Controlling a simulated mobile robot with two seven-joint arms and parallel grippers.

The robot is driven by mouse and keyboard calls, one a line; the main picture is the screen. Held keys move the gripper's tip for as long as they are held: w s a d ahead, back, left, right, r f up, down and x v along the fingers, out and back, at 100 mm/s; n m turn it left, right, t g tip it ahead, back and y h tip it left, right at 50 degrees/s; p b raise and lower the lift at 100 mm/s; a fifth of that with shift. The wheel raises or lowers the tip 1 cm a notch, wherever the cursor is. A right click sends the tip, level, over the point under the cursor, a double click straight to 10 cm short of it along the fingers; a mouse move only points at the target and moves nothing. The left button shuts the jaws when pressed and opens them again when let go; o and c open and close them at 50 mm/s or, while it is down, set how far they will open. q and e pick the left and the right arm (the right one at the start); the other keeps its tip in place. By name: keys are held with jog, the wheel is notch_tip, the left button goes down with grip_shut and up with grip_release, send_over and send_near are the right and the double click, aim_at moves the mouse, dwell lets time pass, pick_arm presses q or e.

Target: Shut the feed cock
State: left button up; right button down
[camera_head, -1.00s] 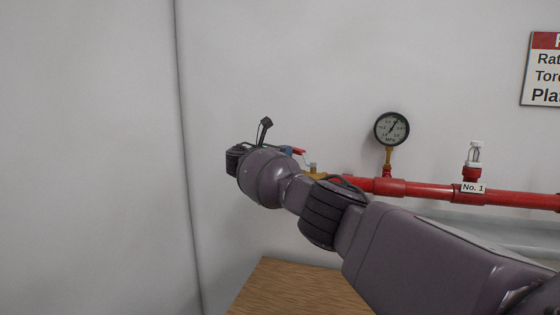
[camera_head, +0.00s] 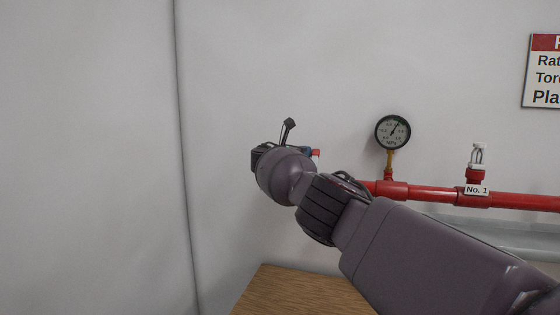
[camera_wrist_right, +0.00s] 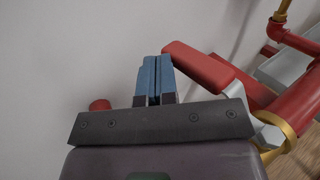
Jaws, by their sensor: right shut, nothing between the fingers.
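The feed cock's red lever (camera_wrist_right: 205,68) runs from the upper middle toward the lower right in the right wrist view. Its valve body with a brass ring (camera_wrist_right: 275,122) is at the right there. My right gripper (camera_wrist_right: 153,75) has its two blue fingers together with nothing between them. They are beside the lever, on its left; I cannot tell whether they touch it. In the head view my right gripper (camera_head: 306,151) is mostly behind my wrist, with a small red bit (camera_head: 316,154), likely the lever, by it. The valve body is hidden there. My left gripper is not in view.
A red pipe (camera_head: 430,191) runs along the wall to the right, with a pressure gauge (camera_head: 392,132) and a sprinkler head (camera_head: 477,160) labelled No. 1. A wooden surface (camera_head: 300,290) is below my arm. The wall to the left is clear.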

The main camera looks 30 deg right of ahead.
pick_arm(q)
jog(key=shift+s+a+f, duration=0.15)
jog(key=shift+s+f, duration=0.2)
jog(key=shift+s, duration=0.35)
pick_arm(e)
jog(key=shift+s+d, duration=0.25)
jog(key=shift+d, duration=0.4)
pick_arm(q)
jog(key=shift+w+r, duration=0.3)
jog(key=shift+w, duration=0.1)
pick_arm(e)
jog(key=p+v, duration=0.5)
jog(key=v, duration=0.4)
jog(key=shift+a+p, duration=0.1)
jog(key=shift+p, duration=0.3)
jog(key=shift+v, duration=0.8)
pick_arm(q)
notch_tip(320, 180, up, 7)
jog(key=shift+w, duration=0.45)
